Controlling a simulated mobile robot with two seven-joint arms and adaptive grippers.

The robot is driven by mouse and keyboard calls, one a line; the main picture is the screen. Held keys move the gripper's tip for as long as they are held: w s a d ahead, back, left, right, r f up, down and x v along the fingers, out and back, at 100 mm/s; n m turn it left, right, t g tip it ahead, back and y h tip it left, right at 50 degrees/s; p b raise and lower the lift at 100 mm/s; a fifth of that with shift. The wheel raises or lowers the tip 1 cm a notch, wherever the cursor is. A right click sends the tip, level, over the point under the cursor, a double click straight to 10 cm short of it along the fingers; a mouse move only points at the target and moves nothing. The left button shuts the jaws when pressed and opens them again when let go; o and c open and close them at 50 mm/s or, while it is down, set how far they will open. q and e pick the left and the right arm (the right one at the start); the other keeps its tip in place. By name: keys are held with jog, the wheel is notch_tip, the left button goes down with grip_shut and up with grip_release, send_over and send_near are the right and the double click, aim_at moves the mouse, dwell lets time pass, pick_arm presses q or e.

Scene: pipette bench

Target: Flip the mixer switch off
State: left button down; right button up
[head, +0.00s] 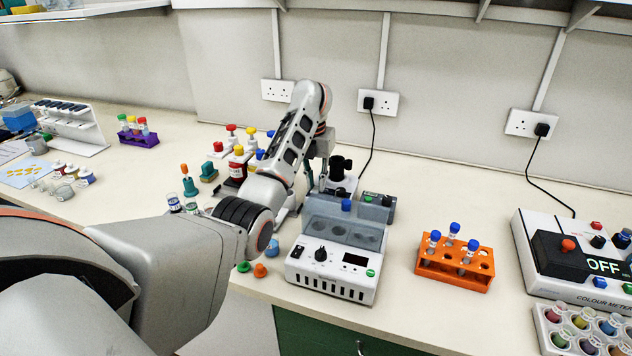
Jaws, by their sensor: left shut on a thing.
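The mixer appears to be the grey device (376,208) with a black cup (341,165) on top, behind the white block unit. Small controls show on its right part, but I cannot tell which way its switch is set. My left gripper (322,172) points down just left of the black cup, close to the mixer. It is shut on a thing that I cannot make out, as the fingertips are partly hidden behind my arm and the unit. My right gripper is not in view.
The white block unit (331,272) with a clear lid stands in front of the mixer. An orange rack (455,278) with blue-capped tubes and a colour meter (545,285) stand to the right. Bottles crowd the left of my forearm.

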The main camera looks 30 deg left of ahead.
aim_at(314, 190)
pick_arm(q)
jog(key=c, duration=2)
grip_release()
jog(key=shift+o, duration=0.2)
notch_tip(314, 190, up, 12)
jog(key=s, duration=0.1)
jog(key=shift+s+d, duration=0.15)
jog(key=shift+s, duration=0.15)
